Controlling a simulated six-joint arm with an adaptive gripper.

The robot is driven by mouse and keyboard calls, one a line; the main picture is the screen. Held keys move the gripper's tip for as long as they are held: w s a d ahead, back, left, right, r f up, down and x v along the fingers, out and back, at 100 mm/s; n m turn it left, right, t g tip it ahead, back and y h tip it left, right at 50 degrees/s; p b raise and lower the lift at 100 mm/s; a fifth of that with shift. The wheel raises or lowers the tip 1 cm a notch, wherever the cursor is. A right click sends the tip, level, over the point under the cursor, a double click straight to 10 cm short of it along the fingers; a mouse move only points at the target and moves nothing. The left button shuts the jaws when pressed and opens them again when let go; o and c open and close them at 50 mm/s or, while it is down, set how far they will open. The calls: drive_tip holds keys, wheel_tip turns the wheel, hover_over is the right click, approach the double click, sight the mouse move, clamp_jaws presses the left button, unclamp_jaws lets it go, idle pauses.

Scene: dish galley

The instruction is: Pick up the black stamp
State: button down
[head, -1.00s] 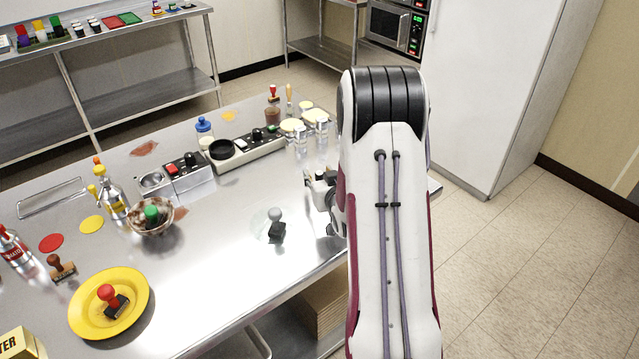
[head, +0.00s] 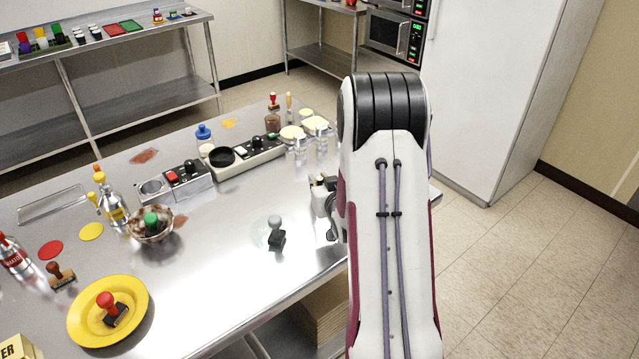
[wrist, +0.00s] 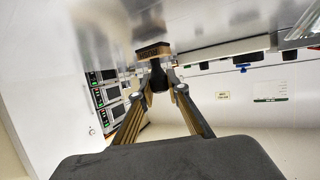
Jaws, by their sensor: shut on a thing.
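In the wrist view, my gripper (wrist: 158,82) is shut on the black stamp (wrist: 158,76) by its dark handle, between the two fingers. The stamp's brown block-shaped base (wrist: 152,50) shows beyond the fingertips, close to a shiny grey metal surface (wrist: 210,50). I cannot tell whether the base touches that surface. In the head view, my gripper (head: 324,196) is partly visible beside my arm, over the right part of the steel table (head: 235,275). The stamp it holds cannot be made out there.
A grey-knobbed stamp (head: 276,236) stands left of my gripper. A red-handled stamp (head: 110,308) is on a yellow plate (head: 80,328). Glass shakers (head: 310,148) stand behind my gripper. A bowl (head: 150,227) and bottles (head: 112,203) stand left. The table's front middle is clear.

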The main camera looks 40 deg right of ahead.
sight(319, 179)
drive_tip(key=shift+r, duration=4.7)
